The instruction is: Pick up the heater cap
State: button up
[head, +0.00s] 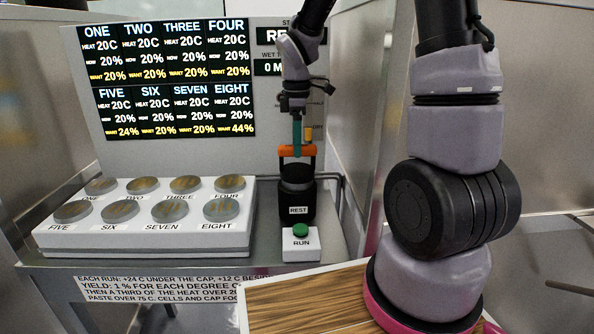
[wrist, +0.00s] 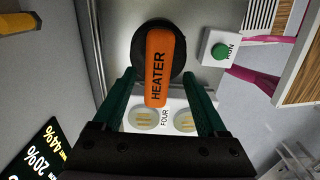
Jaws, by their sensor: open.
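The heater cap, with an orange handle (head: 284,151) over a dark round body (head: 297,172), sits on the black REST stand (head: 298,198). In the wrist view its orange handle, lettered HEATER (wrist: 158,65), lies between my two green fingers, above the dark round body (wrist: 160,38). My gripper (head: 297,150) is open, pointing down, with its fingers at the handle's height. In the wrist view, my gripper (wrist: 159,78) has one finger on each side of the handle, with small gaps. The cap's underside is hidden.
Left of the stand is a white block (head: 145,237) with several round cells numbered ONE to EIGHT. A white box with a green RUN button (head: 300,230) stands in front of the stand. A display panel (head: 165,80) rises behind. A wooden-topped surface (head: 310,300) is at the front.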

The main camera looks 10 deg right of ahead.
aim_at(297, 165)
notch_tip(297, 165, down, 5)
jog(key=shift+w+d+f, duration=0.1)
jog(key=shift+w, duration=0.05)
grip_shut()
dwell(1.4)
